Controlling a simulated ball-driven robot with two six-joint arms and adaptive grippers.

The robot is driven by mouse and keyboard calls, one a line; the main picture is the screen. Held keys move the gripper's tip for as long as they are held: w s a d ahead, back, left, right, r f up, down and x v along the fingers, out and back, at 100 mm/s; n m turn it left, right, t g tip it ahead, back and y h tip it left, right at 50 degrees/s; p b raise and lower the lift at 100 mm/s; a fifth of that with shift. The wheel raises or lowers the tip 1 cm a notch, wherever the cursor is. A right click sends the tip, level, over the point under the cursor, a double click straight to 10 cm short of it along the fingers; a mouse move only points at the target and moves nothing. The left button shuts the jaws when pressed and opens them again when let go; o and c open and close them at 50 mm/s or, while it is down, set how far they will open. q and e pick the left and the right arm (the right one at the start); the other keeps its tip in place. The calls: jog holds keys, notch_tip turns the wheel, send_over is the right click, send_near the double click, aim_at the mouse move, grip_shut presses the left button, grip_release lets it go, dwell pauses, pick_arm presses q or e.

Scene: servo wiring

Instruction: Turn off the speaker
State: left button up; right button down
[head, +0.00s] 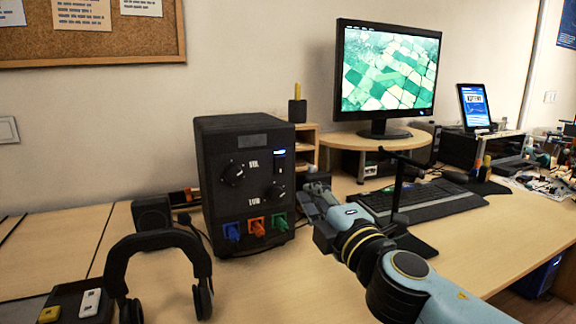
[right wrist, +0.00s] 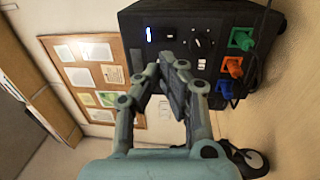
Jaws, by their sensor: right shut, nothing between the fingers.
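The speaker (head: 215,200) is a black box on the desk, left of centre. Its front has a blue-lit switch (head: 280,152) at upper right, two dark knobs (head: 233,174), and blue, orange and green plugs (head: 257,226) along the bottom. In the right wrist view the speaker (right wrist: 135,22) appears turned on its side, with the lit switch (right wrist: 149,34) near the fingertips. My right gripper (head: 316,183) is shut and empty, just right of the speaker front. In the wrist view its fingers (right wrist: 172,62) overlap the front panel; contact cannot be told. My left gripper is out of view.
Headphones (head: 155,240) stand at the front left. A keyboard (head: 420,200) lies right of my arm, with a thin black stand (head: 399,180) before it. A monitor (head: 388,70) sits on a wooden riser (head: 350,140) behind. Bare desk (head: 265,290) lies in front of the speaker.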

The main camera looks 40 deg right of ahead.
aim_at(284, 160)
jog(key=p+x, duration=0.2)
jog(key=x, duration=0.8)
jog(key=shift+r, duration=0.1)
jog(key=shift+w+d, duration=0.15)
jog(key=shift+w, duration=0.6)
jog(key=shift+w+d+r+p, duration=0.1)
jog(key=shift+w+r+p, duration=0.2)
jog(key=shift+r+p, duration=0.6)
jog(key=shift+f, duration=0.55)
